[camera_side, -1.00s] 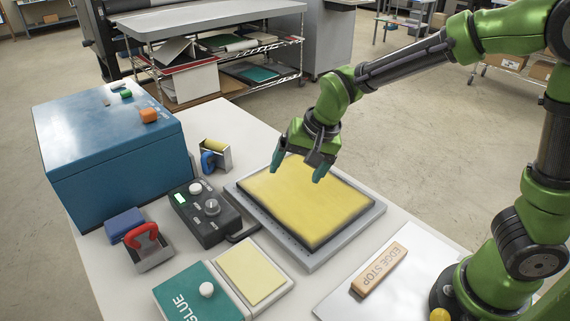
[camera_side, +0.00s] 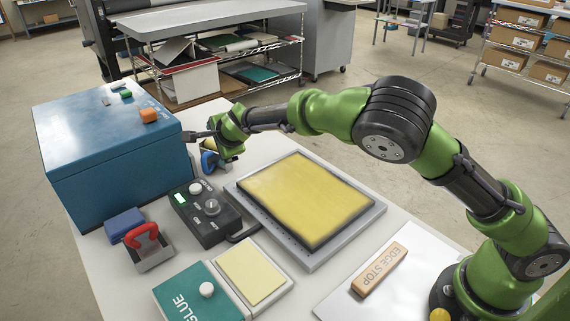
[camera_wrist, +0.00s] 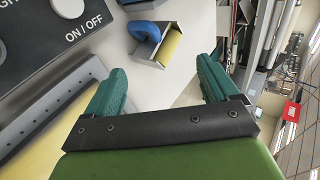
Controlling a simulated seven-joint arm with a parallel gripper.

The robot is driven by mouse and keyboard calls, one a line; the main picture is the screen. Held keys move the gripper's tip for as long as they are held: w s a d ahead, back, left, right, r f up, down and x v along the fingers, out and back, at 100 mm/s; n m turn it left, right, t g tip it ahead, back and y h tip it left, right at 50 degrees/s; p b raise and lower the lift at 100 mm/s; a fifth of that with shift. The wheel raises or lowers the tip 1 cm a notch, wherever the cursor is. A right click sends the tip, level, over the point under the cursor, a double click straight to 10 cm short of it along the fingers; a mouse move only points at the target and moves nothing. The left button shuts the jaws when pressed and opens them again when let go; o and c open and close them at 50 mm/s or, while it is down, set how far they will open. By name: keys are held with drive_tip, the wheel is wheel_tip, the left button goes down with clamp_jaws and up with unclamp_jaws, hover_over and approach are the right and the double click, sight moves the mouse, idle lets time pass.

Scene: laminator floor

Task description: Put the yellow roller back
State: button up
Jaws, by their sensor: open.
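The yellow roller (camera_wrist: 172,44) shows in the wrist view as a yellow cylinder in a small metal holder (camera_wrist: 150,60). A blue curved handle (camera_wrist: 144,32) stands beside it. In the side view the blue handle (camera_side: 209,160) is just below my gripper, and the roller is partly hidden by it. My gripper (camera_wrist: 162,70) is open and empty. In the wrist view its teal fingers are spread, with the holder beyond them and roughly between them. I cannot tell its exact height above the roller.
The blue box (camera_side: 110,150) stands close left of my gripper. The control box (camera_side: 205,213), red-handled tool (camera_side: 145,236), glue box (camera_side: 195,295) and edge stop (camera_side: 379,270) lie around the yellow-topped plate (camera_side: 300,200). The white table's far end is clear.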

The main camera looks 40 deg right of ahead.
approach(212, 153)
drive_tip(key=x, duration=0.3)
drive_tip(key=shift+x, duration=2.8)
clamp_jaws()
